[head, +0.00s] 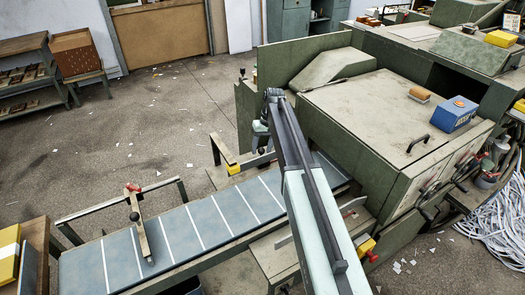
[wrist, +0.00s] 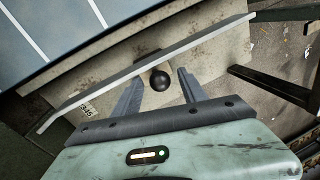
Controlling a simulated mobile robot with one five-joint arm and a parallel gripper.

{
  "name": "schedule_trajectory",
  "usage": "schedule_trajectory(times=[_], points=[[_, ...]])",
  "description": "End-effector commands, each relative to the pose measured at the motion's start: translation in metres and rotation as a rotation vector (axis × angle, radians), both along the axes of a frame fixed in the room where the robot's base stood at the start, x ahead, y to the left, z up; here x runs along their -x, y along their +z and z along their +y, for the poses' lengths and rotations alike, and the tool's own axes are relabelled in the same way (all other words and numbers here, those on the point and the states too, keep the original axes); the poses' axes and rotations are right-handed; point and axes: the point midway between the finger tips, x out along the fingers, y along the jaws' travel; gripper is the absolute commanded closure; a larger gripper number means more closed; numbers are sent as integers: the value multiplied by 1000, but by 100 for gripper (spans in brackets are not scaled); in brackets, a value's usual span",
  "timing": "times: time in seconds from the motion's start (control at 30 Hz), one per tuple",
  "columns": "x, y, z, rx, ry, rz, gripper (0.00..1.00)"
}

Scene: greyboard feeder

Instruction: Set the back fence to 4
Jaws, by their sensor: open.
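In the wrist view a long grey metal bar (wrist: 110,86), which looks like a fence, lies slantwise over a worn beige plate (wrist: 205,52). A black ball knob (wrist: 159,80) stands just on the near side of the bar. My gripper (wrist: 160,76) is open, with one finger on each side of the knob; I cannot tell whether either touches it. Small dark digits (wrist: 86,111), seemingly 3, 4 and 5, show near the bar's left end; no pointer is clear. In the head view my arm hides the gripper and knob; part of the bar (head: 353,204) shows.
A blue-grey feed bed (head: 178,222) with white lines runs beside the plate. Another crossbar (head: 141,236) with a red-tipped handle sits on it. The green machine (head: 345,110) carries a blue box (head: 453,114) and a brush (head: 420,95). Open floor (head: 150,125) lies behind the bed.

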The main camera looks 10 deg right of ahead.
Motion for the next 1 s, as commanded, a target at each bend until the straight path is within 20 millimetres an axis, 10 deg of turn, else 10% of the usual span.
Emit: schedule_trajectory(times=[0.2, 1.0], points=[[0, 0, 0, 0, 0, 0, 100], [0, 0, -3, 1, -2, 0, 100]])
